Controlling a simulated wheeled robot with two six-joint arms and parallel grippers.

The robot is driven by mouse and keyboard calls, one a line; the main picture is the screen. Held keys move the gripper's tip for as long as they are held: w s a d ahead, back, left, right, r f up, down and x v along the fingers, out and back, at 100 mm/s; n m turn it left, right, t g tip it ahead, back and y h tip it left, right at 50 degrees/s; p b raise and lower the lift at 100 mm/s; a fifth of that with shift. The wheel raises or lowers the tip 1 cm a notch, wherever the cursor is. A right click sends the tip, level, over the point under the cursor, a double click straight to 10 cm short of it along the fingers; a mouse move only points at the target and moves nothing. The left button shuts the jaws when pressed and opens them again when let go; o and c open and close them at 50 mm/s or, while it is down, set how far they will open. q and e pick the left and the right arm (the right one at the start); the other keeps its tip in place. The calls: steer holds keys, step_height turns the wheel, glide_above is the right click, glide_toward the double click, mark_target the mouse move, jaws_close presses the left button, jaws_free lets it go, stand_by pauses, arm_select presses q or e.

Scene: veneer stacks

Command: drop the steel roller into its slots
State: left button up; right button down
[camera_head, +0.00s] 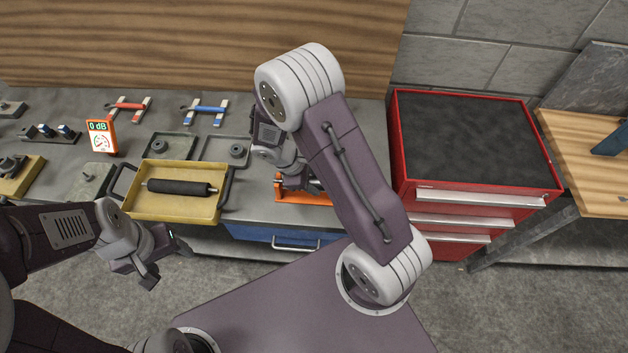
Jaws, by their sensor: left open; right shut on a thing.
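An orange stand (303,200) sits on the grey bench, right of the yellow tray. My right gripper (297,184) points down just over this stand, shut on what looks like the steel roller (315,187). Only a small grey part of the roller shows beside the fingers. My wrist and arm hide the rest of it and most of the stand's slots, so I cannot tell whether the roller touches them. My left gripper (168,263) is open and empty, low in front of the bench edge.
A yellow tray (150,212) with dark handles holds a black roller (180,187). Behind it stand grey trays (222,143), an orange meter (101,137), and red (128,106) and blue (206,109) tools. A red drawer cabinet (470,190) stands right.

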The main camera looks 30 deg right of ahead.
steer(key=shift+f+b, duration=0.7)
steer(key=shift+f, duration=0.15)
steer(key=c, duration=0.8)
jaws_free()
steer(key=v, duration=0.9)
steer(key=shift+s, duration=0.1)
